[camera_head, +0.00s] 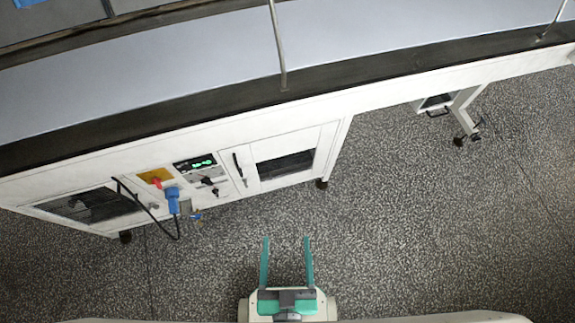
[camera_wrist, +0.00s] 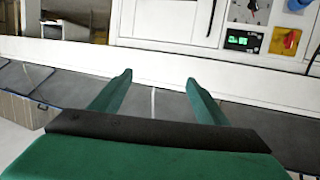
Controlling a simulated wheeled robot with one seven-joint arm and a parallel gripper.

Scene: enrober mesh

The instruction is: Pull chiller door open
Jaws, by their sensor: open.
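The chiller door appears to be the white panel (camera_head: 297,138) with a dark vent window, on the front of the long white machine. It looks shut and flush with the frame. A slim black upright handle (camera_head: 240,168) sits at its left edge; in the wrist view the handle (camera_wrist: 211,18) shows at the top, right of the white panel (camera_wrist: 165,18). My gripper (camera_head: 287,240) is open and empty, with two green fingers apart in front of the machine, clear of the handle. The fingers also show in the wrist view (camera_wrist: 158,80).
Left of the door are a green-lit display (camera_head: 202,163), a yellow switch plate with a red knob (camera_head: 157,178), and a blue plug (camera_head: 173,200) with a black cable hanging out. A grey belt (camera_head: 190,85) runs above. The speckled floor (camera_head: 400,230) is clear on the right.

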